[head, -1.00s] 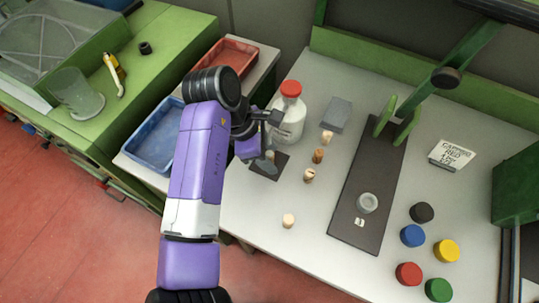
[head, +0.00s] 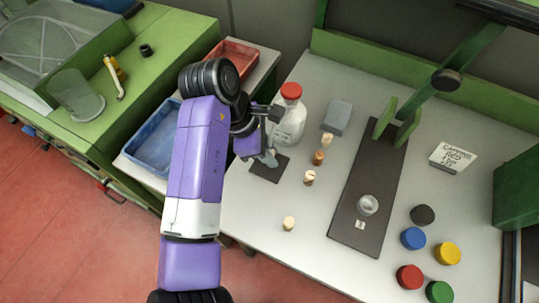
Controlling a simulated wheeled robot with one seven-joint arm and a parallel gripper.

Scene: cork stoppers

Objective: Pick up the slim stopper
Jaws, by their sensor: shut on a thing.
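My gripper (head: 268,159) is over the small dark mat (head: 262,173) on the light table, left of the row of stoppers. It is shut on a small pale stopper (head: 273,153), which is mostly hidden by the fingers. Whether it is clear of the mat is hard to tell. Other cork stoppers stand to the right: a pale one (head: 327,140), a browner one (head: 318,157) and a light one (head: 309,178). Another pale stopper (head: 289,223) stands alone near the front edge.
A white bottle with a red cap (head: 290,115) stands close behind my gripper. A grey block (head: 337,117) is behind the stoppers. A dark stand base (head: 350,228) with a clear ring-shaped piece (head: 368,204) is to the right. Several coloured caps (head: 413,237) lie at front right.

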